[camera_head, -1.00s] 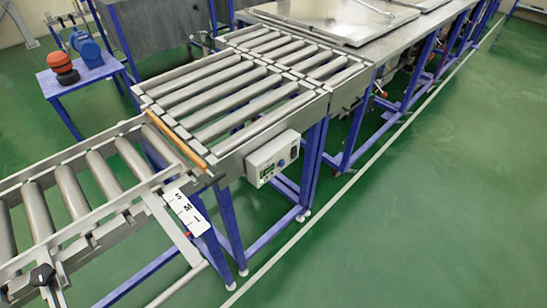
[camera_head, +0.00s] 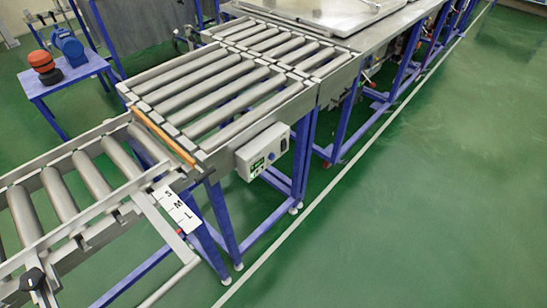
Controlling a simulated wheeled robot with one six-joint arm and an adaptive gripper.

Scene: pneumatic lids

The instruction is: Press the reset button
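A small grey-white control box (camera_head: 262,151) is fixed to the front side of the roller conveyor frame, near the middle of the head view. Its front face carries a dark green display and small controls. I cannot tell which of them is the reset button at this size. My gripper is not in view.
A roller conveyor (camera_head: 309,86) on blue legs runs from lower left to the upper right. A size plate (camera_head: 181,211) marked S, M, L hangs at its side. A small blue table (camera_head: 74,76) stands at upper left. Green floor (camera_head: 430,190) at right is clear.

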